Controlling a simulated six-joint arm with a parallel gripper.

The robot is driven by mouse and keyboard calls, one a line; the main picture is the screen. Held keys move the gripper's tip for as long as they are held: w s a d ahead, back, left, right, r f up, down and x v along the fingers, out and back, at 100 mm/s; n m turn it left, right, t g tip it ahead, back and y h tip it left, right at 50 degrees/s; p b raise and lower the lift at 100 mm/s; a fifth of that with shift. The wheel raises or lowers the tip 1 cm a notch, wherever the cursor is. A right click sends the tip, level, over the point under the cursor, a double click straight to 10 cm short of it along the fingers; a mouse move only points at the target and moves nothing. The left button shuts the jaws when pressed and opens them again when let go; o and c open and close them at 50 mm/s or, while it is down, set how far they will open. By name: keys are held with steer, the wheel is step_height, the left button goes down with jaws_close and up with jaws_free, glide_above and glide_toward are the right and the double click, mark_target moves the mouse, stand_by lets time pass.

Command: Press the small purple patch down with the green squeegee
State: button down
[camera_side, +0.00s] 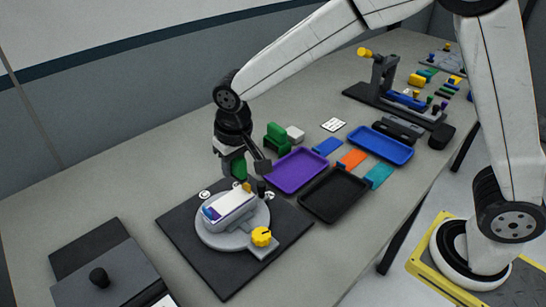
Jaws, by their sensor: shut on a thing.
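My gripper (238,156) points down over the back of the round grey fixture and is shut on a green piece, which looks like the green squeegee (239,170). A white block (231,206) lies on the grey round plate (208,236). A small purple patch (210,213) shows at the block's left end, with blue beside it. The squeegee is above and behind the block; I cannot tell whether it touches anything. The squeegee's lower edge is partly hidden.
The plate has a yellow knob (261,236) and sits on a black mat (178,240). A purple tray (297,165), black tray (334,210) and blue tray (380,140) lie to the right. A green stand (278,138) is behind. A dark box with knob (110,275) is front left.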

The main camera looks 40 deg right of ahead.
steer(key=shift+r, duration=0.85)
